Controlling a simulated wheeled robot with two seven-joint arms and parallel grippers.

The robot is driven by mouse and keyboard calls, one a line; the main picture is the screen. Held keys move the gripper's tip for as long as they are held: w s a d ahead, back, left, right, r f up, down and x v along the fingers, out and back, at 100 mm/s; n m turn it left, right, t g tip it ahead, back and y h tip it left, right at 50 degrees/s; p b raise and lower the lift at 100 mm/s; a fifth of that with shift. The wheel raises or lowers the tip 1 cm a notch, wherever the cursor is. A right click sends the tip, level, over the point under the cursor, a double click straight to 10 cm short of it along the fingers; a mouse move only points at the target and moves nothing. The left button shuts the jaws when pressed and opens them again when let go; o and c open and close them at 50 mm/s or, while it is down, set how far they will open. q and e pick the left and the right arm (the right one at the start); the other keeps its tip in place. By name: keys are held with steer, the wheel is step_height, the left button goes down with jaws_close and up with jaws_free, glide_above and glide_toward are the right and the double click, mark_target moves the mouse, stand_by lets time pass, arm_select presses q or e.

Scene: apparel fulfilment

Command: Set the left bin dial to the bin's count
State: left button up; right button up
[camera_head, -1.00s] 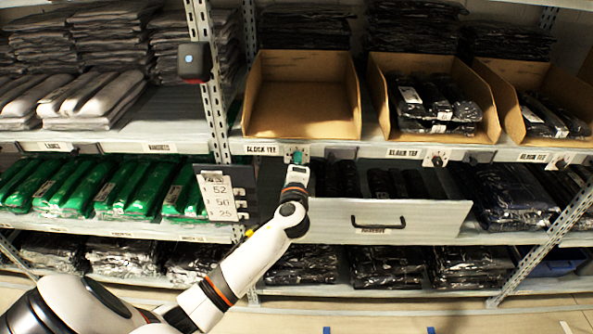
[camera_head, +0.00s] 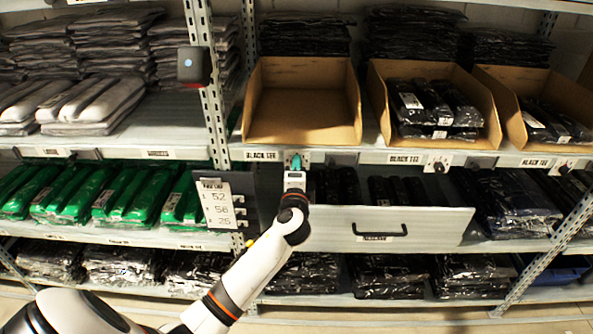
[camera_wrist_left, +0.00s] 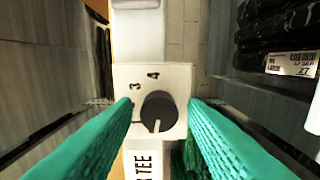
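The left bin (camera_head: 262,88) is an open cardboard box on the upper shelf; its visible inside is empty. Its dial (camera_wrist_left: 158,113) is a black round knob on a white plate (camera_wrist_left: 175,78) with 3 and 4 readable. The knob's white pointer line points down in the left wrist view, away from both numbers. My left gripper (camera_head: 296,162) is at the dial and mostly hides it in the head view. In the left wrist view its teal fingers (camera_wrist_left: 160,112) stand on either side of the knob, open, with small gaps visible. My right gripper is out of view.
The middle bin (camera_head: 377,95) and right bin (camera_head: 510,120) hold black packages and have dials below. A drawer (camera_head: 440,225) stands out below the dials, right of my left forearm. A numbered placard (camera_head: 218,203) hangs just left of my wrist.

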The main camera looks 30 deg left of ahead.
arm_select(q)
steer(key=shift+o, duration=0.5)
steer(key=b+v, duration=0.1)
steer(key=v, duration=1.1)
steer(key=shift+b, duration=0.3)
